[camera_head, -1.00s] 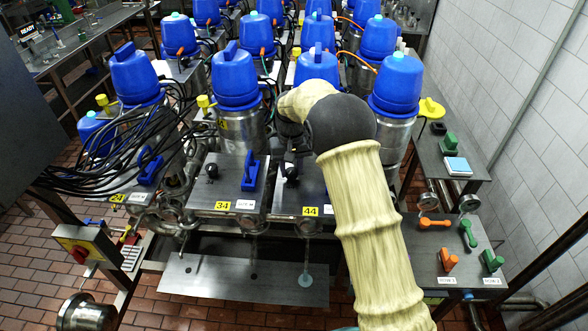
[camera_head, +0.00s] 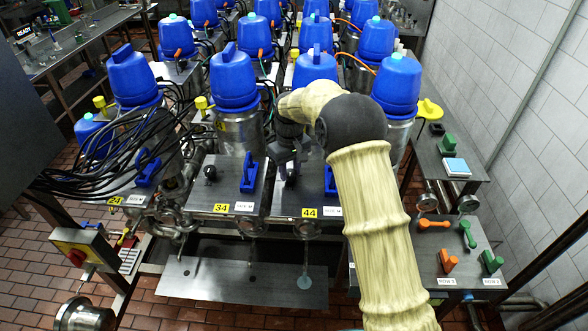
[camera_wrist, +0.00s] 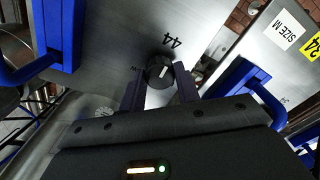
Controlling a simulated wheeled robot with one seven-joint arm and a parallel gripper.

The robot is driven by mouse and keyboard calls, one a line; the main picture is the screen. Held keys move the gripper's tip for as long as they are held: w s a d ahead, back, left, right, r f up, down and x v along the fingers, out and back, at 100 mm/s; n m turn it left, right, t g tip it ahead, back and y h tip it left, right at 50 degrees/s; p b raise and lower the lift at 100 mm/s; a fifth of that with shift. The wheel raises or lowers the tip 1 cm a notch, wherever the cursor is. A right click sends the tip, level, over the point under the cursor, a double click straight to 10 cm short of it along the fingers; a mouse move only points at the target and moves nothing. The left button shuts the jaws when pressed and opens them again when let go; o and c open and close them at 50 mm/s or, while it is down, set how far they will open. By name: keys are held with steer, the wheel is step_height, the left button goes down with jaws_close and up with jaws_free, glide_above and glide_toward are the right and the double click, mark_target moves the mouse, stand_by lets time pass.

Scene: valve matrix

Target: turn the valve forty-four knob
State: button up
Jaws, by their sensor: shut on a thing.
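The valve forty-four knob (camera_wrist: 160,72) is a round black knob with a white pointer mark, on a metal plate printed "44" in the wrist view. My gripper (camera_wrist: 160,90) has one dark finger on each side of the knob and is shut on it. In the head view, my gripper (camera_head: 290,165) is over the plate behind the yellow label 44 (camera_head: 310,212), and it mostly hides the knob.
Left of it, the plate with yellow label 34 (camera_head: 221,208) carries another black knob (camera_head: 210,173) and a blue handle (camera_head: 249,172). A blue handle (camera_head: 330,178) on plate 44 stands close to my arm. Blue-capped canisters (camera_head: 234,80) rise behind. Black cables hang at the left.

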mark_target(291, 172)
steer(key=o, duration=1)
steer(key=shift+w, duration=0.15)
steer(key=shift+a, duration=0.15)
steer(key=shift+d+r, duration=0.2)
steer(key=shift+r, duration=0.3)
steer(key=r+b, duration=0.1)
steer(key=r, duration=0.4)
steer(key=r+b, duration=0.1)
steer(key=r, duration=1)
steer(key=shift+s+a+r+b, duration=0.2)
steer(key=shift+a+r+b, duration=0.05)
steer(key=shift+b, duration=0.15)
steer(key=shift+d+f, duration=0.1)
steer(key=s+d+f+m+t+b, duration=0.15)
steer(key=s+d+f+m, duration=0.25)
steer(key=s+d+f, duration=0.65)
steer(key=s+d+f+m, duration=0.1)
steer(key=s+d+f, duration=0.1)
steer(key=s, duration=0.3)
steer(key=s+d+f+m, duration=0.1)
steer(key=s+d+f, duration=0.1)
steer(key=s+d, duration=0.2)
steer(key=s+d+f+m+t, duration=0.1)
steer(key=s+d+f, duration=0.1)
steer(key=s, duration=0.5)
steer(key=shift+s+d+f, duration=0.1)
steer(key=shift+s+d, duration=0.3)
